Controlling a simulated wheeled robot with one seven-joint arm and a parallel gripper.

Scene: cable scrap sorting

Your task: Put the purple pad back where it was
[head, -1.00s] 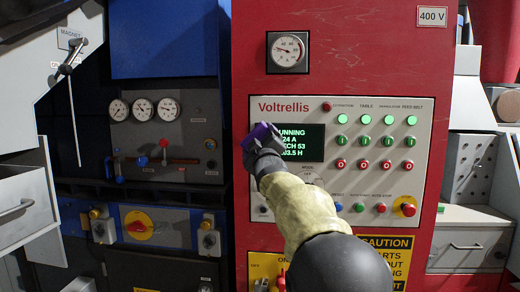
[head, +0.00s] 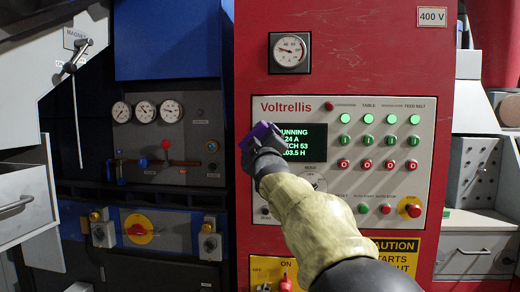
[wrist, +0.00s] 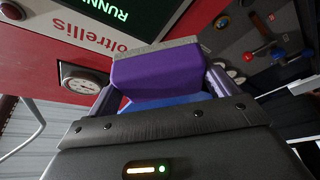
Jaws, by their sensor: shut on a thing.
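The purple pad (wrist: 160,75) is a block with a grey strip along its far edge. In the wrist view it sits between the two fingers of my gripper (wrist: 163,92), which is shut on it. In the head view the purple pad (head: 258,134) shows small at the end of my arm, in front of the left edge of the Voltrellis control panel's screen (head: 312,142). My gripper (head: 262,146) hides part of the panel there. I cannot tell how far the pad is from the panel, nor where it was before.
The red cabinet carries the panel (head: 420,160) with rows of green and red buttons and a round gauge (head: 290,52) above. A grey drawer (head: 470,255) stands at right.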

